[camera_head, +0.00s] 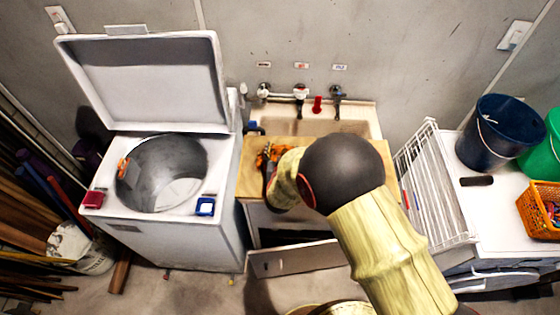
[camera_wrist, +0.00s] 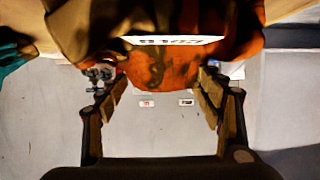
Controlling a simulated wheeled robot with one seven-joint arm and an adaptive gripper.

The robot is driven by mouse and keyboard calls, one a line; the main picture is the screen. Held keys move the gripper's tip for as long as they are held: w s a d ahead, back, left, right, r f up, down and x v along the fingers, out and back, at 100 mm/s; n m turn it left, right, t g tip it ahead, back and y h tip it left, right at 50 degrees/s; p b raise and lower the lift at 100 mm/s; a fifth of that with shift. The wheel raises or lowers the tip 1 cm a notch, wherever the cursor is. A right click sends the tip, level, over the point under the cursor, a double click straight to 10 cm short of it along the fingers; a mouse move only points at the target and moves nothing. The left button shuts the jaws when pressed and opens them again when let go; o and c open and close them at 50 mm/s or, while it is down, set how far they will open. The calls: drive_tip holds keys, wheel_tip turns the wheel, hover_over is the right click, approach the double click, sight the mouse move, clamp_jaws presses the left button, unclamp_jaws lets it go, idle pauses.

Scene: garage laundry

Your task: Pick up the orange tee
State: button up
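The orange tee (camera_head: 268,153), patterned with dark marks, lies bunched on the wooden counter beside the sink, partly hidden by my arm. In the wrist view the orange cloth (camera_wrist: 165,70) fills the upper middle, with a pale lettered patch above it and brown cloth beside it. My gripper (camera_wrist: 162,88) has its two fingers wide apart, with the orange cloth at and beyond the fingertips. I cannot tell whether they touch it. In the head view my gripper is mostly hidden behind my arm.
An open-lidded washer (camera_head: 165,235) stands left of the counter (camera_head: 252,186), with a small orange item (camera_head: 123,168) at its drum rim. The sink (camera_head: 325,127) and taps are behind. A white wire rack (camera_head: 432,190), dark blue bucket (camera_head: 490,133) and orange basket (camera_head: 538,210) stand right.

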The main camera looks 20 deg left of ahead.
drive_tip(key=shift+f, duration=0.1)
drive_tip(key=c, duration=1.4)
drive_tip(key=shift+c, duration=0.2)
